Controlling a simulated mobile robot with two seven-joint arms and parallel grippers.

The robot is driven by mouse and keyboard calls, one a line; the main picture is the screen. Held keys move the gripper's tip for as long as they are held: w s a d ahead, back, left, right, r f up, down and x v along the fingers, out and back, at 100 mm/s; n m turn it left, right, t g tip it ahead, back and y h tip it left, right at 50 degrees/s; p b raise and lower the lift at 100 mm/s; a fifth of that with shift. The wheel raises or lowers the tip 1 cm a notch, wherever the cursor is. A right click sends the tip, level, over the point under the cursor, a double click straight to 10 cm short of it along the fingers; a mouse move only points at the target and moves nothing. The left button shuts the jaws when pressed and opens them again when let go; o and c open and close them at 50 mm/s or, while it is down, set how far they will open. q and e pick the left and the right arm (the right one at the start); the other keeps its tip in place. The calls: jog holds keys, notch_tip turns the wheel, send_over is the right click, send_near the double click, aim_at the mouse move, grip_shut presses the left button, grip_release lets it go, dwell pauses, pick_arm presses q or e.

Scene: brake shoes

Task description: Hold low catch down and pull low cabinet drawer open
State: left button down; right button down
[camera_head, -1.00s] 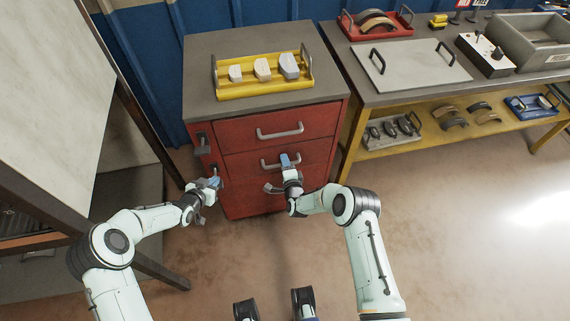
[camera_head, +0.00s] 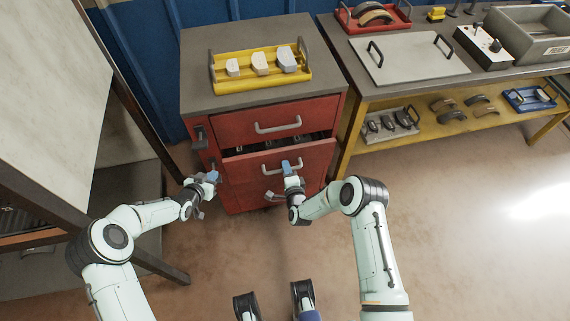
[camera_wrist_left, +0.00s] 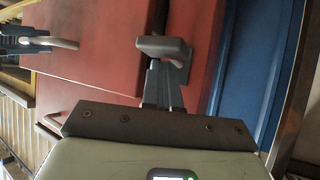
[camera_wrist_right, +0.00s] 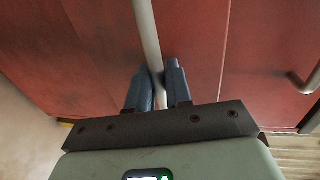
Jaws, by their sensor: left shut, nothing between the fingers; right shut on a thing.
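The red cabinet (camera_head: 232,128) has several drawers with grey bar handles. The drawer below the top one (camera_head: 245,170) stands partly open, with dark contents showing in its gap. My right gripper (camera_head: 288,167) is shut on this drawer's handle (camera_wrist_right: 148,35), which runs between its fingers in the right wrist view. My left gripper (camera_head: 211,178) is shut and empty at the low catch on the cabinet's left front edge. In the left wrist view the grey catch (camera_wrist_left: 165,47) is at the fingertips (camera_wrist_left: 162,80); I cannot tell how far down it is.
A yellow tray (camera_head: 262,84) with several grey blocks sits on the cabinet top. An upper catch (camera_head: 199,135) is above the low one. A workbench (camera_head: 385,92) is close on the right. A dark-framed rack (camera_head: 120,95) stands left. The floor in front is clear.

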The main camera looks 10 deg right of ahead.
pick_arm(q)
jog(key=shift+s+f, duration=0.1)
jog(key=shift+f, duration=0.1)
pick_arm(e)
jog(key=c, duration=1.2)
grip_release()
jog(key=shift+c, duration=0.2)
jog(key=v, duration=1.2)
pick_arm(q)
jog(key=shift+r, duration=0.1)
notch_tip(320, 180, up, 11)
dwell(0.4)
dwell(0.5)
